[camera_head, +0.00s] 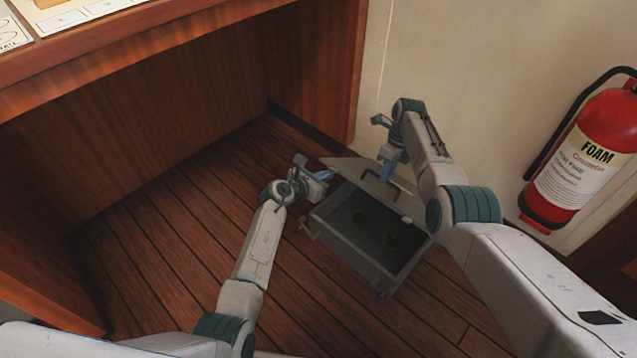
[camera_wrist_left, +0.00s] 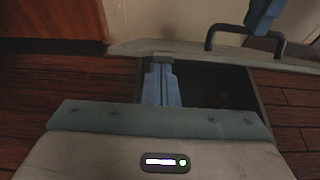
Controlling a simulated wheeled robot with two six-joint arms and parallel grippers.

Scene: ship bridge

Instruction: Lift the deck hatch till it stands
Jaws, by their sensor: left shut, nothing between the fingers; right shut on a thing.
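The deck hatch is a grey lid (camera_head: 350,170) with a dark bar handle, raised at the far side of an open grey box frame (camera_head: 345,245) on the floor. I cannot tell its exact angle. In the left wrist view the lid (camera_wrist_left: 180,49) crosses above the dark opening, with its handle (camera_wrist_left: 209,36) on top. My right gripper (camera_head: 386,172) is at the handle, shut on it; its blue fingers (camera_wrist_left: 262,16) show there. My left gripper (camera_head: 326,174) is shut and empty beside the lid's left end; its blue fingers (camera_wrist_left: 161,84) are over the opening's left side.
A wooden console (camera_head: 190,100) stands at left and behind, with an open recess over the plank floor (camera_head: 160,235). A pale wall (camera_head: 460,70) is behind the hatch. A red foam extinguisher (camera_head: 590,150) hangs at right. Floor left of the hatch is clear.

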